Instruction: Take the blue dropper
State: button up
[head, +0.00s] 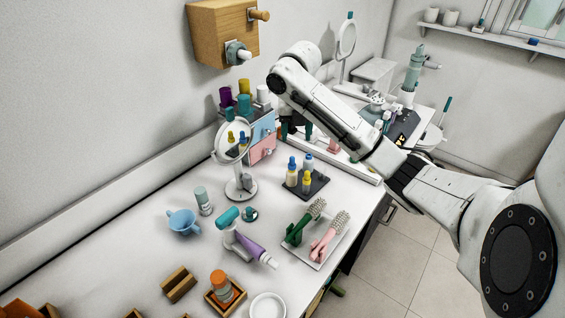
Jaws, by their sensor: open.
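A dropper bottle with a blue top and a pale body, the blue dropper (292,174), stands upright on a small dark tray (318,188) near the middle of the vanity. A lighter blue-topped bottle (308,163) stands behind it to the right. A yellow-topped dropper (306,183) stands in front of it to the right. My gripper (296,133) hangs under my wrist, above and behind the tray in the picture. It is open, small in view and apart from the dropper. Nothing shows between its fingers.
A round mirror (231,140) stands left of the tray. A white tray with green and pink brushes (318,264) lies in front.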

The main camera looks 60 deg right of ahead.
aim_at(292, 157)
jog(key=f, duration=0.3)
jog(key=f+b, duration=0.1)
jog(key=f, duration=0.1)
jog(key=shift+w+d, duration=0.25)
jog(key=shift+w, duration=0.05)
jog(key=shift+w+f+p, duration=0.15)
jog(key=shift+f+p, duration=0.25)
jog(key=shift+f, duration=0.95)
jog(key=shift+w+f+p, duration=0.15)
jog(key=shift+f+p, duration=0.25)
jog(key=shift+f, duration=0.9)
jog(key=shift+c, duration=0.3)
grip_shut()
jog(key=shift+d+r, duration=0.1)
